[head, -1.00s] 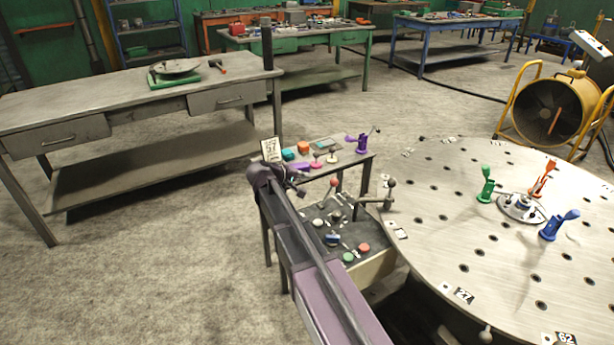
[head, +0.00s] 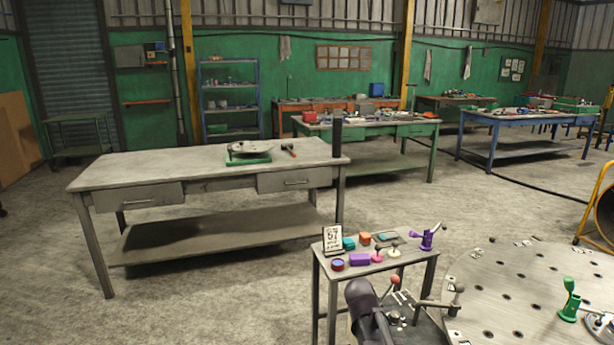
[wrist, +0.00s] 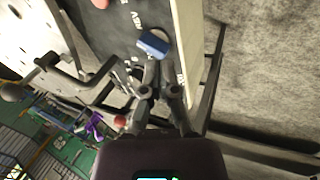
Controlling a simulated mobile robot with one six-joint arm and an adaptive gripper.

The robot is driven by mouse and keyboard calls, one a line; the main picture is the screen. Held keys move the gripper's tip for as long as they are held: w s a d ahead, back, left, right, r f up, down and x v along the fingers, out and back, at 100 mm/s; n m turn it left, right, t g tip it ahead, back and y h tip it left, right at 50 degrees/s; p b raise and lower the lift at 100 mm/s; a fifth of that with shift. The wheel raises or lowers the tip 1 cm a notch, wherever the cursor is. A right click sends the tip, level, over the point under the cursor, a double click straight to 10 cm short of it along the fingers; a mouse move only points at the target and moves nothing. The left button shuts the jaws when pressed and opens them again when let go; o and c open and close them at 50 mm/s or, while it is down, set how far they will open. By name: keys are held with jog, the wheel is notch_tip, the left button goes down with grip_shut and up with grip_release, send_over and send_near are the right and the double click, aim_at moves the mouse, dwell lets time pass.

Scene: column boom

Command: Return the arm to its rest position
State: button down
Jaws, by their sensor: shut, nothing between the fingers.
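My gripper (wrist: 158,72) shows in the wrist view with its fingers shut and nothing between them. Its tips point toward a blue control (wrist: 153,43) on a dark control panel (wrist: 125,22). I cannot tell whether they touch it. In the head view, a purple joint of my arm (head: 362,295) is at the bottom, in front of the small side table (head: 318,262). My gripper itself does not show in the head view.
The side table holds a card marked 57 (head: 333,238), several coloured pieces and a purple clamp (head: 427,237). A round holed table (head: 520,290) stands at right. A long workbench (head: 150,170) is at left. Open floor (head: 220,300) lies in front of it.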

jog(key=s+a+f+m+g+y, duration=0.1)
jog(key=s+a+y, duration=0.1)
jog(key=s, duration=0.3)
jog(key=s+a+f+g+y, duration=0.1)
jog(key=s+y, duration=0.2)
jog(key=s, duration=0.3)
notch_tip(320, 180, up, 13)
jog(key=p, duration=1.2)
jog(key=shift+w+f, duration=0.2)
jog(key=shift+w, duration=0.1)
jog(key=shift+a, duration=0.1)
